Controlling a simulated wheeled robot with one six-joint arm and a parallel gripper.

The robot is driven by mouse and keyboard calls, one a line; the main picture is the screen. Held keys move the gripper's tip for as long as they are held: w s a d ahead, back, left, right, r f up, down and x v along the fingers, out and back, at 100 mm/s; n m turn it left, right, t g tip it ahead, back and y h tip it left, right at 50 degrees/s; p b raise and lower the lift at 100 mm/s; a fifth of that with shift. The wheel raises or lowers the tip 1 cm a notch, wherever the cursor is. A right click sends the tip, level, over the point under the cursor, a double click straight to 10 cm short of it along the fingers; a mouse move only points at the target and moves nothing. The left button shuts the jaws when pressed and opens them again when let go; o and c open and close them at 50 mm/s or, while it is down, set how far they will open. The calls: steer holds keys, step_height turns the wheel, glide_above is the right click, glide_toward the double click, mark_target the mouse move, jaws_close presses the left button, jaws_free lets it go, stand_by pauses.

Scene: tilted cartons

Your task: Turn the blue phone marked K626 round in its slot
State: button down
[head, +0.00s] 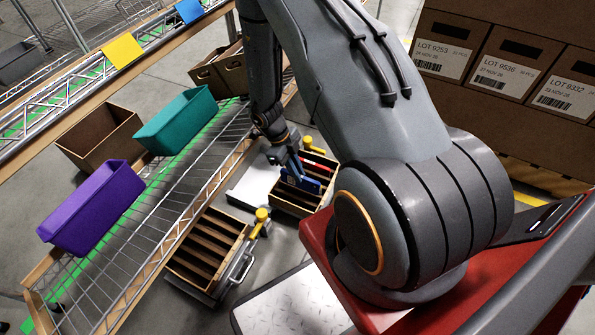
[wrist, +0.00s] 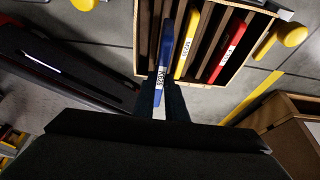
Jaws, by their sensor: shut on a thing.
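My gripper (wrist: 162,97) is shut on that labelled end. The phone lies over the left part of a slotted wooden carton (wrist: 141,40), its gripped end reaching past the carton's near edge. I cannot tell how much of it is inside a slot. In the head view the blue phone (head: 300,181) is at the carton (head: 290,207), below my gripper (head: 292,167).
A yellow phone (wrist: 184,47) and a red phone (wrist: 230,50) stand in the carton to the right of the blue one. Another slotted carton (head: 209,246) stands nearer in the head view. A wire rack with a purple bin (head: 92,208) and a teal bin (head: 176,120) is at left.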

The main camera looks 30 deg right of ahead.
mark_target(296, 185)
steer(key=f, duration=0.1)
steer(key=w+f+b, duration=0.1)
steer(key=shift+a+f, duration=0.2)
steer(key=shift+f, duration=0.15)
steer(key=shift+s+d+f+b, duration=0.1)
steer(key=shift+s+f+b, duration=0.05)
steer(key=shift+f+b, duration=0.35)
steer(key=shift+s+f+b, duration=0.1)
steer(key=shift+f+b, duration=0.75)
steer(key=shift+f, duration=1.05)
steer(key=shift+f, duration=0.3)
steer(key=c, duration=1.7)
jaws_free()
